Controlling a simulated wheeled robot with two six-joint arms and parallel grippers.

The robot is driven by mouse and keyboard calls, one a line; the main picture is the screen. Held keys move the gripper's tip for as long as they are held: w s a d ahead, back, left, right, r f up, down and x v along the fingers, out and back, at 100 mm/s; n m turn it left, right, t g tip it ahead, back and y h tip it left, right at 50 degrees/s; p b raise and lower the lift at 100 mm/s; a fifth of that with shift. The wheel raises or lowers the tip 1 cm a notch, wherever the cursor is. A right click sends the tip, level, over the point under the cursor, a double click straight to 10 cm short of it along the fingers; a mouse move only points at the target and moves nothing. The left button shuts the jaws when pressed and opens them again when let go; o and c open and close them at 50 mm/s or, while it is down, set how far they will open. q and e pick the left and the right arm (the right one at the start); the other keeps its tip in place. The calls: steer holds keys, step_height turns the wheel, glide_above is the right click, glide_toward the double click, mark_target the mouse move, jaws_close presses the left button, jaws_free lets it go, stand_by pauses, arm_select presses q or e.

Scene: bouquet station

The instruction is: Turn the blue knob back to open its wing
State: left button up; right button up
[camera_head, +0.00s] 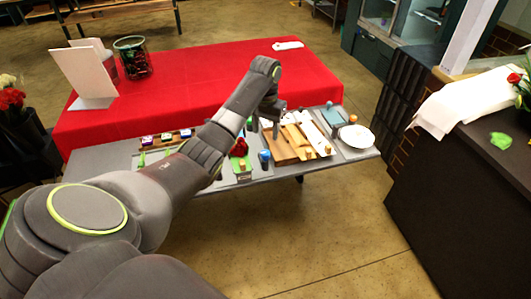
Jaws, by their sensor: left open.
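My left arm reaches in from the lower left, and its left gripper (266,126) points down over the middle of the grey table, open. A blue cylinder with some orange (264,156) stands at the table's front, below the gripper in the picture. Both are too small to tell which is the knob, and no wing can be made out clearly. My right gripper is not in view.
A wooden board (284,152), a white panel (317,143) and a white plate (356,137) are on the grey table. A red flower (239,147) stands left of the blue cylinder. Behind is a red-covered table (200,75); a dark counter (450,190) stands right.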

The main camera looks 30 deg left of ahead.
mark_target(265, 152)
arm_select(q)
step_height(265, 152, down, 9)
steer(key=shift+p, duration=0.5)
steer(key=c, duration=1)
steer(key=shift+o, duration=0.2)
steer(key=shift+r, duration=0.1)
